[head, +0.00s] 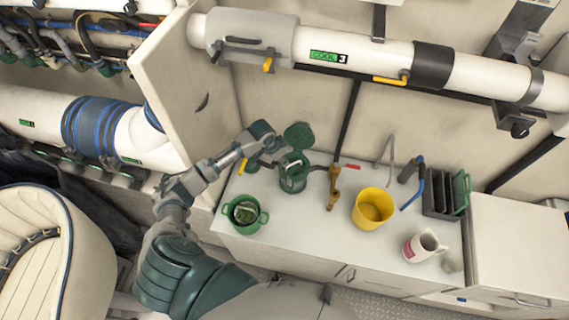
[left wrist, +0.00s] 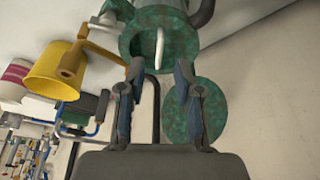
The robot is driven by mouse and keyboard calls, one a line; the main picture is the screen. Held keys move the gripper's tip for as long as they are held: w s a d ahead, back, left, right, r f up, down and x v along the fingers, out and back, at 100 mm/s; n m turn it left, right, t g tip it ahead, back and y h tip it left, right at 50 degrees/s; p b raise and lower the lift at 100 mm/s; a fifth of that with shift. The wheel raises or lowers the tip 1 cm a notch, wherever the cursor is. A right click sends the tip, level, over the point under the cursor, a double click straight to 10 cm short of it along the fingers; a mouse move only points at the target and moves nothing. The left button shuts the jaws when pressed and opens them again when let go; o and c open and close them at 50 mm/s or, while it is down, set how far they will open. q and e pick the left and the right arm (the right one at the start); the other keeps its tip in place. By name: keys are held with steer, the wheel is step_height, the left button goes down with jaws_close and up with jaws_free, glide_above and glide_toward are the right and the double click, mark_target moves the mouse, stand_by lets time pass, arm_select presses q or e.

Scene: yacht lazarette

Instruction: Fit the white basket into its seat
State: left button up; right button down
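An open green strainer housing (head: 293,182) stands on the white counter below the pipe, with its round green lid (head: 299,134) raised behind it. A thin white piece, apparently the white basket's handle (left wrist: 159,46), shows in the housing's mouth in the left wrist view. The rest of the basket is hidden, so I cannot tell how it sits. My left gripper (head: 279,160) is at the housing's mouth. In the left wrist view its fingers (left wrist: 159,68) are apart, one on each side of the white piece, with clear gaps. My right gripper is out of view.
A green two-handled pot (head: 258,221) stands at the counter's front left. A brass fitting (head: 333,190) and a yellow bucket (head: 371,221) are right of the housing. A white jug (head: 427,242) and a dark rack (head: 436,204) stand farther right. A white pipe (head: 385,57) runs above.

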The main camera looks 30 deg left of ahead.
arm_select(q)
steer(key=v, duration=0.3)
steer(key=shift+r, duration=0.25)
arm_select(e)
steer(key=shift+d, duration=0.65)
arm_select(q)
steer(key=shift+a, duration=0.1)
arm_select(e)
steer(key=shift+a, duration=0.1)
